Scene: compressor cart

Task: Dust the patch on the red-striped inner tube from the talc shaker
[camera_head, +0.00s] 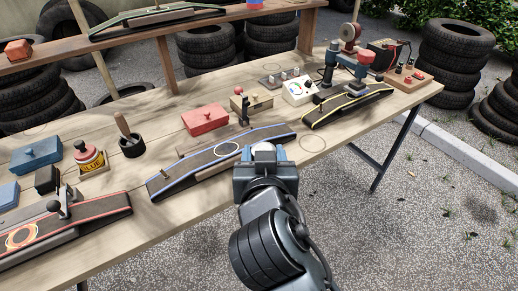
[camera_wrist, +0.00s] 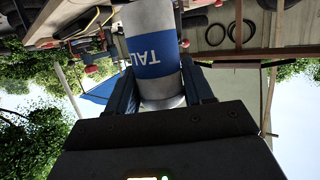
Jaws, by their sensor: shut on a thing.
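The red-striped inner tube (camera_head: 105,209) lies at the lower left of the bench in the head view, cut off by the picture edge. Its patch (camera_head: 22,237) is a dark round area with an orange-yellow ring. My gripper (camera_head: 264,160) is over the bench's front edge, beside the blue-striped tube and well right of the red-striped one. It is shut on the talc shaker, a white can with a blue band lettered "TAL", large in the wrist view (camera_wrist: 151,40). In the head view my gripper hides most of the shaker; a pale end (camera_head: 263,149) shows.
A blue-striped tube (camera_head: 180,181) with a pale ring lies between my gripper and the red-striped tube. A glue pot (camera_head: 89,158), a mortar-like cup (camera_head: 131,147) and a red box (camera_head: 205,119) stand behind. A yellow-striped tube (camera_head: 345,105) lies to the right.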

